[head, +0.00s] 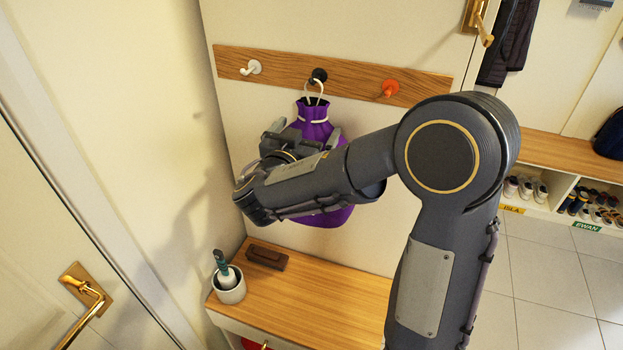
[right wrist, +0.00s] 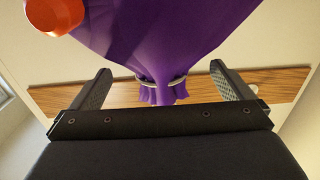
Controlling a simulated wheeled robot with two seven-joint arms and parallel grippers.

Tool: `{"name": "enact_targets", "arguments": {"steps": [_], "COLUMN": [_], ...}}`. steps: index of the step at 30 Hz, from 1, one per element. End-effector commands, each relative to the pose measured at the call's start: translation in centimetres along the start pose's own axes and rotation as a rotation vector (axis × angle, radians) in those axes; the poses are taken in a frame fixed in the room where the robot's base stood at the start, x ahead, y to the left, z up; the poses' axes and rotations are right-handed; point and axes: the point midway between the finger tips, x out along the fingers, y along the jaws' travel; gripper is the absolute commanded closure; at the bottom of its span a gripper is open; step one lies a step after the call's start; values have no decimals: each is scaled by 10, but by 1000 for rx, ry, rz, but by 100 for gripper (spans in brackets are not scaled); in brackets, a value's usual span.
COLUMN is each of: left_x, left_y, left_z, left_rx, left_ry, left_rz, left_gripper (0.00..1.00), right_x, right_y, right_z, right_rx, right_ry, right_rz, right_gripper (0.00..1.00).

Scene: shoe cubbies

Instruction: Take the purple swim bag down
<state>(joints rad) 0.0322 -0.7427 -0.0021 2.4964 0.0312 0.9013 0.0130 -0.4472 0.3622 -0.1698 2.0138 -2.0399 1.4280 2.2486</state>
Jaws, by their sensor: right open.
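The purple swim bag (head: 314,118) hangs by its pale cord loop from the black hook (head: 318,75), in the middle of the wooden rail. My right gripper (head: 307,138) is in front of the bag, just below its gathered neck, and my arm hides much of the bag's body. In the right wrist view the bag (right wrist: 165,40) appears upside down. The fingers of my right gripper (right wrist: 160,72) are open, one on each side of the narrowing bag near the neck cord. My left gripper is not in view.
A white hook (head: 252,68) and an orange hook (head: 390,88) flank the black one. Below, the wooden bench top (head: 330,298) holds a white pot with a brush (head: 230,285) and a dark brown block (head: 267,257). Shoe cubbies (head: 555,190) stand right.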

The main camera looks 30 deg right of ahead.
Motion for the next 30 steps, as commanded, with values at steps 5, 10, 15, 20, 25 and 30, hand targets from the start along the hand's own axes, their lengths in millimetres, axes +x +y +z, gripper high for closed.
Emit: {"name": "enact_targets", "arguments": {"steps": [5,10,15,20,25,30], "left_x": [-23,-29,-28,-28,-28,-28], "left_y": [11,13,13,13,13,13], "left_z": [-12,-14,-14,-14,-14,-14], "left_rx": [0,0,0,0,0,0], "left_ry": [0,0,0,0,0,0], "left_rz": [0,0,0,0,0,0], "left_gripper": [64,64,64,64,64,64], "right_x": [27,46,50,49,49,49], "right_y": [0,0,-1,-1,-1,-1], "right_z": [-9,-5,-3,-3,-3,-3], "right_rx": [-5,-3,-1,-1,-2,-2], "right_ry": [-2,-1,-1,-1,-1,-1], "right_rz": [5,3,1,1,1,1], "right_gripper": [0,0,0,7,29,51]}}
